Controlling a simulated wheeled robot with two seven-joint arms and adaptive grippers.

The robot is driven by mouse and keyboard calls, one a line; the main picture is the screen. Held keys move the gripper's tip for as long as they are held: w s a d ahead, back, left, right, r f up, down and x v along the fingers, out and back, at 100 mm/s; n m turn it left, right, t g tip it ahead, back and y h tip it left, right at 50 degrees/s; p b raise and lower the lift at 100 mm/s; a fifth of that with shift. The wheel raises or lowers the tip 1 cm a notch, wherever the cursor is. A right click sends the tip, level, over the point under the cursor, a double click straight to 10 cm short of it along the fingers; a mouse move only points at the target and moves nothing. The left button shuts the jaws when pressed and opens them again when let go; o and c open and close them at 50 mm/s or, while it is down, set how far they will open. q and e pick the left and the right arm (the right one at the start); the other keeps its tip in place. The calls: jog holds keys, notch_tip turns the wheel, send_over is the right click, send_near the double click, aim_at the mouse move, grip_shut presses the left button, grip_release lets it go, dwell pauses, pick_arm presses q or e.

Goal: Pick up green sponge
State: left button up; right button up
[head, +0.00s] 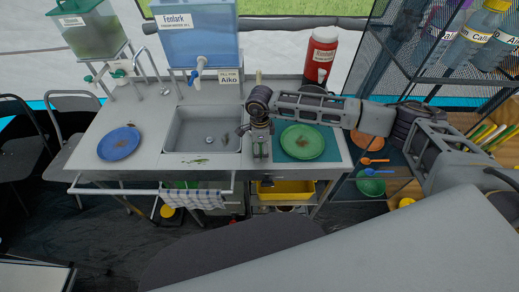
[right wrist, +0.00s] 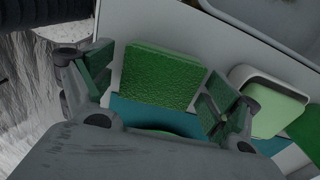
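A green sponge (right wrist: 160,78), square with a rough top, lies on the light counter beside the teal mat in the right wrist view. My right gripper (right wrist: 152,88) is open, with one finger on either side of the sponge and visible gaps between. In the head view my right gripper (head: 258,138) points down between the sink and the green plate and largely hides the sponge. My left gripper is in neither view.
The sink (head: 205,130) is just left of my right gripper; a green plate (head: 302,142) on a teal mat (head: 335,150) is just right. A pale green item in a white holder (right wrist: 275,108) stands close to the right finger. A blue plate (head: 118,144) lies far left.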

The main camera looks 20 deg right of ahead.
jog(key=c, duration=0.6)
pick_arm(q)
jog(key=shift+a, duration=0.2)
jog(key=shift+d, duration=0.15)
pick_arm(e)
jog(key=shift+r, duration=0.8)
notch_tip(320, 180, up, 8)
jog(key=shift+f+b, duration=0.25)
jog(key=shift+b, duration=0.45)
jog(key=shift+r, duration=0.4)
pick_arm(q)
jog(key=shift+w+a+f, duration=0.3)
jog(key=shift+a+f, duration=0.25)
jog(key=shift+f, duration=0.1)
pick_arm(e)
jog(key=shift+o, duration=0.4)
